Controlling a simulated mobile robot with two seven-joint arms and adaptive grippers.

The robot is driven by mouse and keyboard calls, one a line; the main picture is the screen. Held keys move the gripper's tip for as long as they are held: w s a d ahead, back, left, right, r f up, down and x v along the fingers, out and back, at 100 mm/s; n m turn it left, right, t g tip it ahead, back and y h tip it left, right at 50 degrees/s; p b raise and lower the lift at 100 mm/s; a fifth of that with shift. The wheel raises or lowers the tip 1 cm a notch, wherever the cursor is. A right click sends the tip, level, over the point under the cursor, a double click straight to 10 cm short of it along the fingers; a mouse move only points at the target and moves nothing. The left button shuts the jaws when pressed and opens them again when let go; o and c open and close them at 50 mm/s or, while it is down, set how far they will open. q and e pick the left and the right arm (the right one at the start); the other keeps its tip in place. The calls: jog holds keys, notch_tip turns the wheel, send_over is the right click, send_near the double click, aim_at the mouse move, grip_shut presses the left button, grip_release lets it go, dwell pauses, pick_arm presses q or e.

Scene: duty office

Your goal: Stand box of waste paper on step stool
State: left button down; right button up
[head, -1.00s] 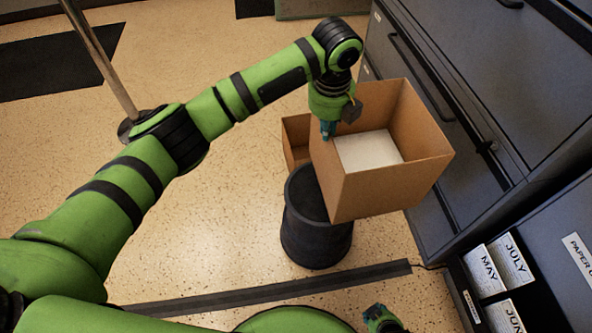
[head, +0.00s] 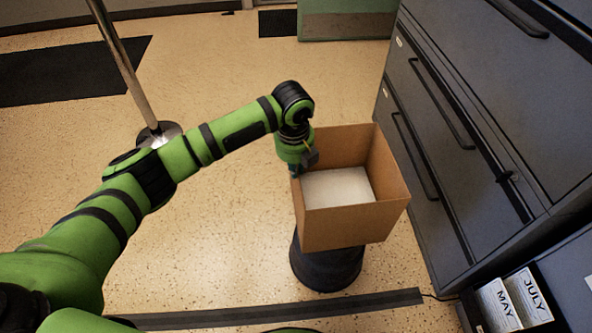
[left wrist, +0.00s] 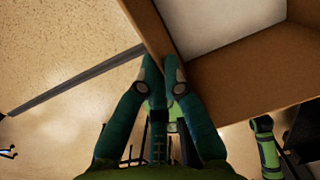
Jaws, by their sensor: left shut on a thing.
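The box of waste paper (head: 345,225) is an open brown cardboard box with a white stack of paper inside. My left gripper (head: 298,170) is shut on the box's left wall near its far corner. In the left wrist view the fingers (left wrist: 162,65) pinch the wall's rim, with white paper inside to the right. The box is upright above the round black step stool (head: 327,270) and hides its top. I cannot tell whether the box touches the stool. My right gripper does not show in the head view.
Grey filing cabinets (head: 440,130) stand close on the right. Trays labelled MAY and JULY (head: 523,290) are at the lower right. A metal post (head: 125,70) stands at the left. A dark strip (head: 270,312) crosses the floor in front of the stool. Open floor lies left of the stool.

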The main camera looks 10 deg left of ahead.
pick_arm(q)
jog(key=shift+w+f, duration=0.1)
jog(key=shift+f, duration=0.5)
jog(key=c, duration=1.4)
grip_release()
jog(key=shift+o, duration=0.2)
notch_tip(320, 180, up, 12)
jog(key=s+p, duration=0.1)
jog(key=shift+s+p, duration=0.3)
jog(key=shift+p, duration=0.1)
